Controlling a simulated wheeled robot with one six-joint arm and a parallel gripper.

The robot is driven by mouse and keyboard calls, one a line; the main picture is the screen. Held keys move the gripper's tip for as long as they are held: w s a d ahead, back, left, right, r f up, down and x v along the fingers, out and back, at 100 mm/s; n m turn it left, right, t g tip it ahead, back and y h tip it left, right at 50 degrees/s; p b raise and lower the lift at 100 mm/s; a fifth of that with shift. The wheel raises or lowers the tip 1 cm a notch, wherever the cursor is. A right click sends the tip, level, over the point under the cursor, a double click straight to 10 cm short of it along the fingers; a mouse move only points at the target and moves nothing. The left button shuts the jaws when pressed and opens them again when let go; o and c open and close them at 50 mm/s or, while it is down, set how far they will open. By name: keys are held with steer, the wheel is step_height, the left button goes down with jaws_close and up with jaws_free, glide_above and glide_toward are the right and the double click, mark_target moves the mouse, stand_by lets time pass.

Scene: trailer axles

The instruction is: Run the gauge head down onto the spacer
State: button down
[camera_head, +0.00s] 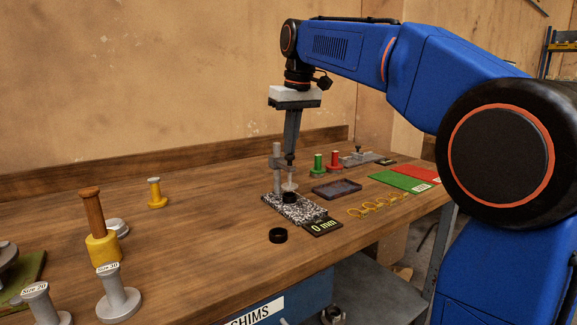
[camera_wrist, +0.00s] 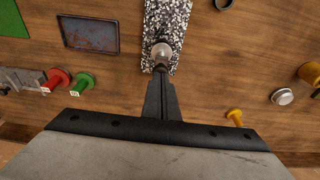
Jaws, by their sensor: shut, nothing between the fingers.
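The gauge stand has a speckled stone base (camera_head: 301,210), also in the wrist view (camera_wrist: 181,15), and a grey upright post (camera_head: 277,160). Its gauge head (camera_head: 289,187) is a pale round piece beside the post; in the wrist view a pale rounded piece (camera_wrist: 162,51) shows just beyond my fingertips. A black ring, seemingly the spacer (camera_head: 289,198), sits on the base under the head; I cannot tell whether they touch. My gripper (camera_head: 290,160) points down, shut and empty, right above the head. Its fingertips (camera_wrist: 160,70) hide part of the stand in the wrist view.
A display (camera_head: 322,226) reading "0 mm" lies at the base's front. A second black ring (camera_head: 278,235) lies on the bench. A dark tray (camera_head: 337,189), green plug (camera_head: 319,164) and red plug (camera_head: 335,161) stand right. Yellow and grey pieces stand left.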

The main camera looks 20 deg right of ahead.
steer(key=shift+s+x, duration=0.2)
steer(key=shift+x, duration=0.95)
steer(key=shift+d+r, duration=0.1)
steer(key=shift+r, duration=0.05)
steer(key=shift+w+v, duration=0.2)
steer(key=shift+v, duration=0.75)
steer(key=shift+w+v, duration=0.15)
steer(key=shift+v, duration=0.8)
steer(key=shift+w+v, duration=0.2)
steer(key=shift+v, duration=0.7)
steer(key=shift+a+r, duration=0.1)
steer(key=shift+a, duration=0.1)
